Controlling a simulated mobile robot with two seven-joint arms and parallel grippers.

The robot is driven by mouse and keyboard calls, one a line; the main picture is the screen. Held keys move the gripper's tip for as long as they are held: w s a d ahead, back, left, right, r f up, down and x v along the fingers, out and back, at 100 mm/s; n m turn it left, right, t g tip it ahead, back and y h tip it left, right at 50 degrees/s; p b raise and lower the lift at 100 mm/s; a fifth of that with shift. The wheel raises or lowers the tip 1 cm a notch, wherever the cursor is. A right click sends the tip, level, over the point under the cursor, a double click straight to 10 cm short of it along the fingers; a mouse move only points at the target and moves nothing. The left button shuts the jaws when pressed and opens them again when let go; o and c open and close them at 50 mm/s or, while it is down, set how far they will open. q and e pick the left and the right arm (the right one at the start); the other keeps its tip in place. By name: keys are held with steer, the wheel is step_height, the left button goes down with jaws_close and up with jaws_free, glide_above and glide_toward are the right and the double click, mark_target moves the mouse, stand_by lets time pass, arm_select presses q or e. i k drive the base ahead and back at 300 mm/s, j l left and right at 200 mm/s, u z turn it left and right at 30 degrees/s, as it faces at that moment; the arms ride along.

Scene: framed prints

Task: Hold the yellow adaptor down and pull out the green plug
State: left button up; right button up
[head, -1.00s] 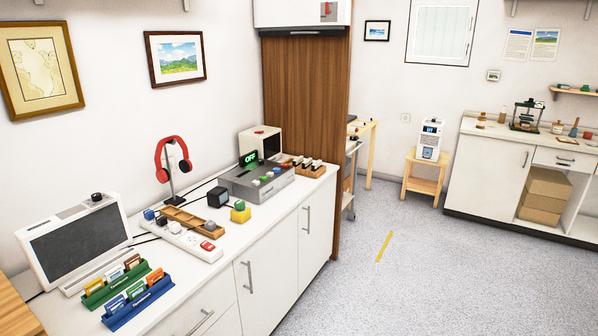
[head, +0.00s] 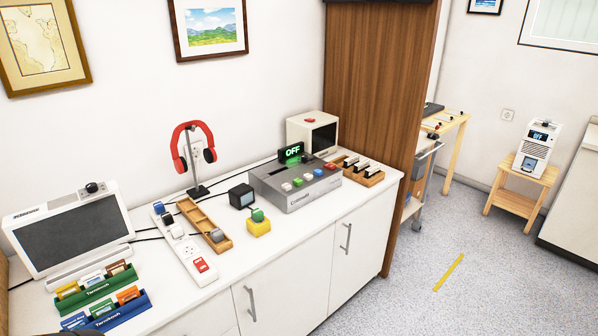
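The yellow adaptor (head: 259,229) is a small cube on the white counter, right of the power strip. The green plug (head: 257,215) is a small rounded piece on top of the adaptor. It looks seated there, but how deep it sits cannot be seen. Neither of my grippers shows in the head view.
A white power strip (head: 198,262) with plugs and a wooden tray (head: 196,212) lie left of the adaptor. A dark cube (head: 241,196) stands just behind it, and a grey button console (head: 300,195) behind right. The counter (head: 262,262) in front is clear.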

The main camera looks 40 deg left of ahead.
mark_target(257, 214)
steer(key=i+l+u, duration=0.1)
steer(key=i+u, duration=0.4)
steer(key=i+l+u, duration=0.3)
steer(key=u, duration=0.15)
steer(key=i+l+u, duration=0.25)
steer(key=u, duration=0.25)
steer(key=i+l+u, duration=0.3)
steer(key=l+u, duration=0.2)
steer(key=j, duration=0.1)
